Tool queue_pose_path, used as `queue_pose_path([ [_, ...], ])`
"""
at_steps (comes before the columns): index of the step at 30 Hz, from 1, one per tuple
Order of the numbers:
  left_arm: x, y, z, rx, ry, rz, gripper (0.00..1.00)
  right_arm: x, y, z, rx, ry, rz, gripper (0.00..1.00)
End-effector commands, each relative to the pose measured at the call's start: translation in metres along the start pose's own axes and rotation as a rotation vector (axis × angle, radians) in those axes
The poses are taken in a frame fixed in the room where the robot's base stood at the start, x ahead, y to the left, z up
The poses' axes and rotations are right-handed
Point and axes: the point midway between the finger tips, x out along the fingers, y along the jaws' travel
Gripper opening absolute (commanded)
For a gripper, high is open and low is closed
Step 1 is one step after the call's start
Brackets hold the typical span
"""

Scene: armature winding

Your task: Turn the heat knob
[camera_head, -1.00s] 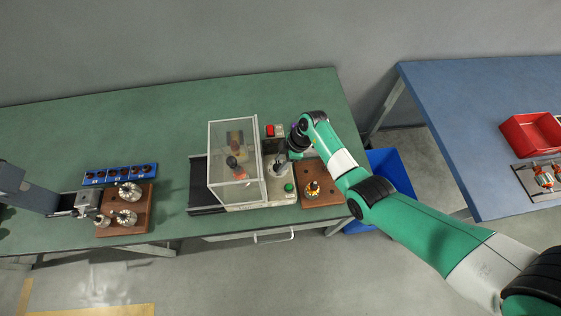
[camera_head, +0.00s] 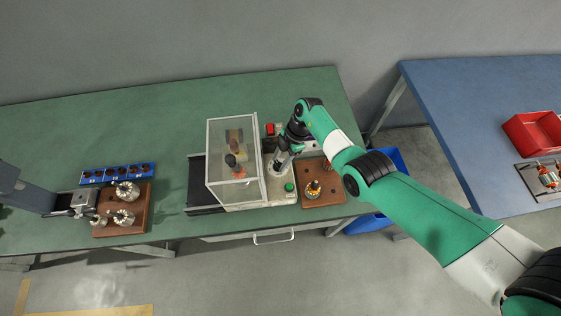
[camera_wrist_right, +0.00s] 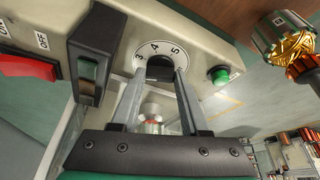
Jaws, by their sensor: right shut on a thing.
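The heat knob (camera_wrist_right: 160,68) is a dark knob on a pale dial with the numbers 3, 4 and 5 showing, on the light front panel of the machine (camera_wrist_right: 205,28) in the right wrist view. My right gripper (camera_wrist_right: 161,80) is shut on the knob, with one finger on each side of it. In the head view my right gripper (camera_head: 277,168) reaches down to the panel beside the clear box; the knob is hard to make out there. My left gripper (camera_head: 85,207) is at the far left, beside a wooden block; its jaws are too small to read.
A clear box (camera_head: 218,130) stands left of the panel. A red switch (camera_wrist_right: 28,67) and a green button (camera_wrist_right: 219,75) flank the dial. A wooden block (camera_head: 330,196) holds a copper-wound armature (camera_head: 313,188). Another wooden block (camera_head: 138,222) holds several metal parts. The back left table is clear.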

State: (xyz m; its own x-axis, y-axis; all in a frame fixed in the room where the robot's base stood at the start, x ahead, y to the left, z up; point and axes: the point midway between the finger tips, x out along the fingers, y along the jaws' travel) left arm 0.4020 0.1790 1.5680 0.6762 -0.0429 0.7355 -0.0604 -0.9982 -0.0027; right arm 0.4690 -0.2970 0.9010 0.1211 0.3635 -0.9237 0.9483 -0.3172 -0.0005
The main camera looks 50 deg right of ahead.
Motion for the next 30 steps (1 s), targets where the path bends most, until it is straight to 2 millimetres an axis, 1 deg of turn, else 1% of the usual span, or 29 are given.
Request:
queue_pose_path([
  [1, -0.008, 0.000, 0.007, 0.000, 0.000, 0.000, 0.64, 0.004, 0.002, 0.002, -0.038, 0.001, -0.015, 0.00],
  [9, -0.035, 0.000, 0.033, 0.000, -0.001, 0.000, 0.64, 0.006, 0.004, 0.002, -0.250, -0.001, -0.102, 0.00],
  [15, -0.053, 0.000, 0.049, 0.000, -0.001, 0.000, 0.64, 0.006, 0.004, 0.001, -0.365, 0.000, -0.150, 0.00],
  [21, -0.062, 0.000, 0.058, 0.000, 0.000, 0.000, 0.64, 0.003, 0.004, 0.000, -0.431, -0.001, -0.178, 0.00],
  [30, -0.065, 0.000, 0.060, 0.000, 0.000, 0.000, 0.64, 0.001, 0.004, -0.001, -0.458, -0.001, -0.189, 0.00],
])
